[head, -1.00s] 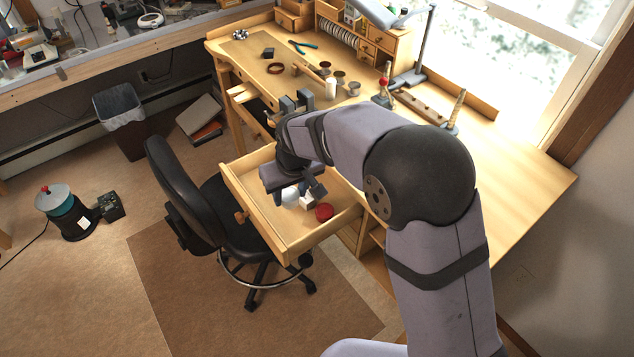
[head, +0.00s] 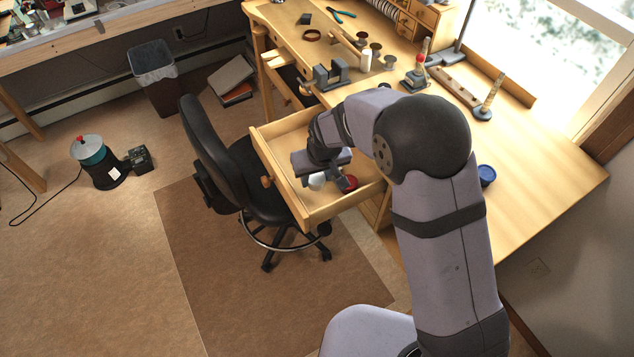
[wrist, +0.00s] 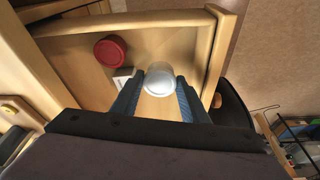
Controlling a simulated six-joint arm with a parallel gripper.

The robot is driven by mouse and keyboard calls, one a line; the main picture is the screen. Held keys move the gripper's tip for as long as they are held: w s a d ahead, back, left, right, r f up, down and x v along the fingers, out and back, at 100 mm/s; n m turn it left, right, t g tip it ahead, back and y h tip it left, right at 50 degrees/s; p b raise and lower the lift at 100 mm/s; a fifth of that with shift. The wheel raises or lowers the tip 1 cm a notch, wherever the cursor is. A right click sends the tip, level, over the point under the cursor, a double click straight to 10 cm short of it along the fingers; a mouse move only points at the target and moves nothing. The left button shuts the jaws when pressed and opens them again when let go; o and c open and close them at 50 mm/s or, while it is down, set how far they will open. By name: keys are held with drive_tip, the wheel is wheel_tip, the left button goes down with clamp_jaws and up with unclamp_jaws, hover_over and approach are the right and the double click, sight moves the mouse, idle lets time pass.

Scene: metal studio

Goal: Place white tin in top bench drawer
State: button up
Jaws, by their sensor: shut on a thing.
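The white tin (wrist: 159,81) is between the blue-padded fingers of my gripper (wrist: 157,100) in the wrist view, and the fingers are shut on it. In the head view the tin (head: 316,181) shows just below my gripper (head: 328,178), inside the outline of the open bench drawer (head: 296,203). The drawer's wooden walls also surround the tin in the wrist view (wrist: 205,60). I cannot tell whether the tin touches the drawer floor. A red tin (wrist: 111,51) and a small white box (wrist: 123,76) are in the drawer, beside the white tin.
A black office chair (head: 205,150) stands close to the drawer's left side. The workbench (head: 540,175) bears a blue tin (head: 487,175), a clamp-like dark tool (head: 331,74), spools and hand tools. The drawer floor left of the tins looks mostly clear.

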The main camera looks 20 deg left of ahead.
sight(318, 181)
drive_tip(key=shift+f+p, duration=0.5)
drive_tip(key=shift+f, duration=1.35)
drive_tip(key=shift+f, duration=0.15)
drive_tip(key=o, duration=1.1)
drive_tip(key=shift+c, duration=0.2)
drive_tip(key=shift+r, duration=0.55)
drive_tip(key=b+v, duration=0.2)
drive_tip(key=v, duration=0.9)
drive_tip(key=shift+s+b, duration=0.15)
drive_tip(key=shift+b, duration=0.2)
drive_tip(key=shift+d+r, duration=0.1)
